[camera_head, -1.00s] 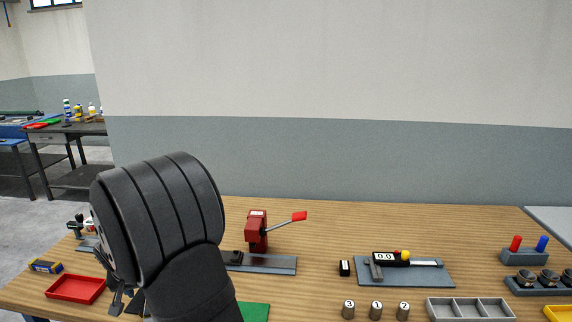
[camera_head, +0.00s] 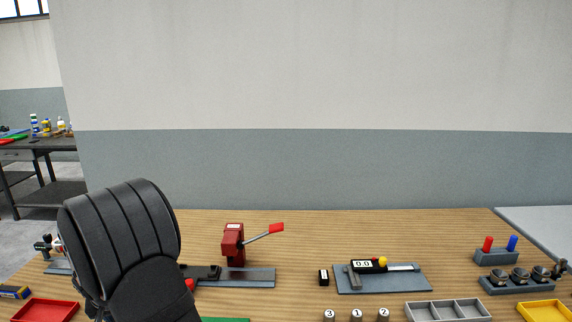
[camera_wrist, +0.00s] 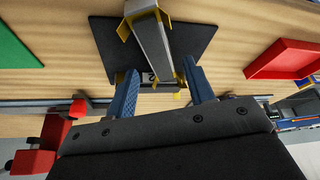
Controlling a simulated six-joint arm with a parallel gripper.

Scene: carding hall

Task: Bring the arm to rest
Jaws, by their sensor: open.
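My gripper (camera_wrist: 160,90) shows in the wrist view as two blue fingers, spread apart, pointing at a dark plate (camera_wrist: 105,40) on the wooden bench. A grey bar with yellow ends (camera_wrist: 150,40) stands over that plate, just beyond the fingers. A small dark piece marked 2 (camera_wrist: 151,77) shows in the gap between the fingers; I cannot tell whether it touches them. In the head view my black arm fills the lower left and hides the gripper and the plate.
A red tray (camera_head: 46,311) lies at the bench's left. A red lever press (camera_head: 233,245) stands right of my arm. Farther right are a gauge plate (camera_head: 400,281), numbered cylinders (camera_head: 356,315), a grey divided tray (camera_head: 448,310) and a yellow tray (camera_head: 543,312). The bench's back strip is clear.

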